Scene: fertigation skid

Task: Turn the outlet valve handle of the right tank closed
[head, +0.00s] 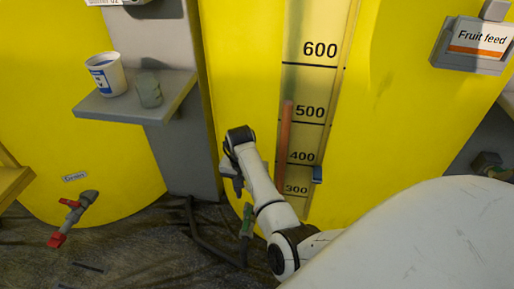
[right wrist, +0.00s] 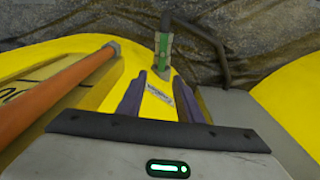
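The right tank (head: 390,120) is large and yellow, with a level scale on its front. Its outlet valve, with a green handle (head: 247,220), sits low on the front, partly behind my right arm. The green handle also shows in the right wrist view (right wrist: 162,43), beyond the fingertips, roughly in line with the gap between them. My right gripper (head: 235,190) is in front of the tank, above the valve and apart from it. In the right wrist view its two fingers (right wrist: 160,85) stand apart with nothing between them. My left gripper is in neither view.
A left yellow tank (head: 60,120) has an outlet valve with a red handle (head: 57,239). A grey column carries a shelf (head: 130,112) with a white tub (head: 106,75) and a cup (head: 148,90). A dark pipe (head: 215,243) runs along the floor beside the green-handled valve.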

